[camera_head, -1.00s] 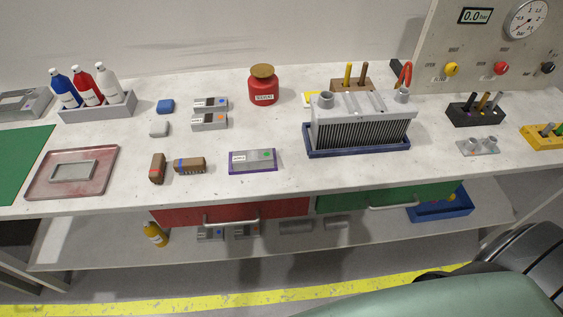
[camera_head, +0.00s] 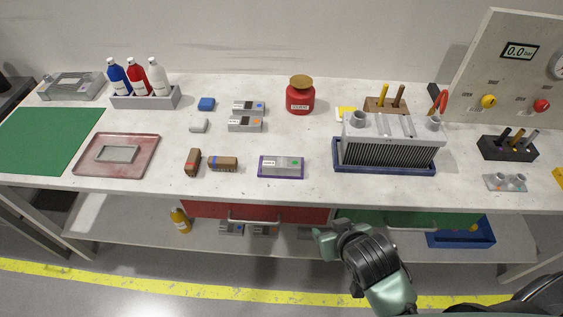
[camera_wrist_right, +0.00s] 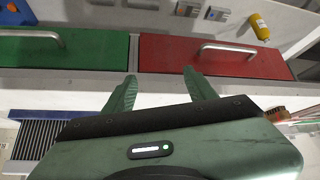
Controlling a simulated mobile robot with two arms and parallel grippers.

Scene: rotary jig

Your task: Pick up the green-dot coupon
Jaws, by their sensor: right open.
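The green-dot coupon (camera_head: 283,165) is a grey block with a white label and a green dot. It lies on a purple-edged tray (camera_head: 264,176) near the front of the bench in the head view. My right gripper (camera_head: 322,241) is in front of the bench, below and to the right of the coupon. In the right wrist view its two green fingers (camera_wrist_right: 160,90) are apart with nothing between them, facing the drawer fronts. I cannot make out the coupon in the wrist view. My left gripper is not in view.
Brown blocks (camera_head: 223,164) lie left of the coupon. A finned block in a blue tray (camera_head: 385,171) stands to its right, and a red jar (camera_head: 300,99) behind it. Red (camera_head: 260,211) and green (camera_head: 410,218) drawers with protruding handles are below.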

